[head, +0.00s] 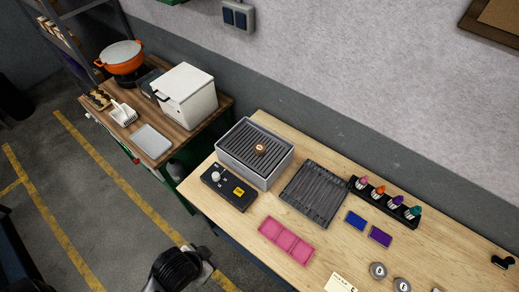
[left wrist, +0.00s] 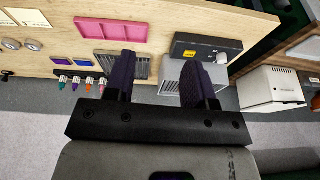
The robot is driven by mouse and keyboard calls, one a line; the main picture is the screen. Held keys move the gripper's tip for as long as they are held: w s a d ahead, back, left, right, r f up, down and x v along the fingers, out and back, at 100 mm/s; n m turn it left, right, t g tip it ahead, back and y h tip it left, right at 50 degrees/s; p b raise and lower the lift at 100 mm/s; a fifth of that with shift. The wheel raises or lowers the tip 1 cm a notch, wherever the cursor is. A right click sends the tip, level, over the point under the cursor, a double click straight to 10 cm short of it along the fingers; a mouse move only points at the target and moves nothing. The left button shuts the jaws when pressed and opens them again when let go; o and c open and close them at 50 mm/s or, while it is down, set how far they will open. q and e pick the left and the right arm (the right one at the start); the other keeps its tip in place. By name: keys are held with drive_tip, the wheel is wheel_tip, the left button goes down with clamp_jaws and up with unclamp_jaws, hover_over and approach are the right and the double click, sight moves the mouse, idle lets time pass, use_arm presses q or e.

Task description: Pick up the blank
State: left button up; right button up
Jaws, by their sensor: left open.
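A small round brown piece with a pale mark on top, seemingly the blank (head: 260,149), sits on the dark slatted top of a grey box (head: 232,162) in the head view. In the left wrist view the grey box (left wrist: 172,72) lies partly behind my fingers, and I cannot make out the brown piece. My left gripper (left wrist: 160,62) is open, with two dark ribbed fingers apart and nothing seen between them. A dark rounded part of my arm shows at the bottom of the head view, low in front of the table. My right gripper is not in view.
On the wooden table (head: 328,242) are a black control box (head: 229,188), a dark ribbed tray (head: 313,194), a pink tray (head: 286,239), a rack of coloured bottles (head: 385,200) and two grey discs (head: 378,270). A side bench holds a white bin (head: 187,93) and an orange pot (head: 122,62).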

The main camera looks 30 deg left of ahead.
use_arm(q)
drive_tip(key=o, duration=0.8)
drive_tip(key=shift+c, duration=0.2)
